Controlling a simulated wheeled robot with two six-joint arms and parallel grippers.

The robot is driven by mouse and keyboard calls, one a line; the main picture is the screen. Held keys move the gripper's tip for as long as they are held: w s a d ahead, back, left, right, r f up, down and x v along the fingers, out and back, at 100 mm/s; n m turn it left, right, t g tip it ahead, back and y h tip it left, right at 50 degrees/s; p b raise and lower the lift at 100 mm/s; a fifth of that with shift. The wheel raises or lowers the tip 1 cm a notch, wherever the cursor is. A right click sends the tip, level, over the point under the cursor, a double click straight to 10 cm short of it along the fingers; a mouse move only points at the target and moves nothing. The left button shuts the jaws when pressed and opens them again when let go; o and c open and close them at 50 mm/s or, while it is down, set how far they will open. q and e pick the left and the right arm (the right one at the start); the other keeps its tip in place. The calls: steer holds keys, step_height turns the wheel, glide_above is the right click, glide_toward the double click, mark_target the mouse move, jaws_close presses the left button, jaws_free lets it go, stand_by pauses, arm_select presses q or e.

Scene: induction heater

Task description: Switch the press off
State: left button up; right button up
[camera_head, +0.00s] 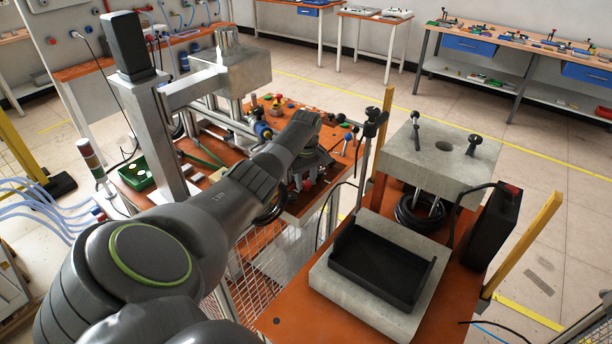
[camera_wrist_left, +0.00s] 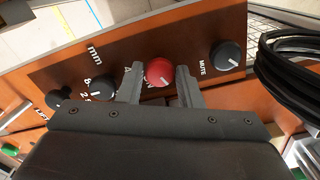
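A round red knob (camera_wrist_left: 159,72) with a white pointer mark sits on an orange control panel (camera_wrist_left: 190,40) in the left wrist view. My left gripper (camera_wrist_left: 159,75) is open, with one finger on each side of the knob. A small gap shows between the knob and each finger. In the head view my left gripper (camera_head: 314,166) is low over the orange bench, and its wrist hides most of the panel and the knob. The lettering beside the knob is partly covered by the fingers. My right gripper is in neither view.
Black knobs flank the red one: one (camera_wrist_left: 226,55) by the "MUTE" label, another (camera_wrist_left: 103,87) on the left. A black cable coil (camera_wrist_left: 290,65) lies right of the panel. A concrete-coloured machine with a black tray (camera_head: 385,262) stands at right in the head view.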

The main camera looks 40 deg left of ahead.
arm_select(q)
steer(key=c, duration=0.5)
steer(key=shift+r+n+p, duration=0.35)
steer(key=shift+n+p, duration=0.75)
steer(key=shift+p, duration=0.15)
steer(key=shift+f+n+p, duration=0.3)
steer(key=shift+n+p, duration=0.25)
steer(key=shift+n, duration=0.65)
steer(key=o, duration=1)
steer(key=shift+c, duration=0.2)
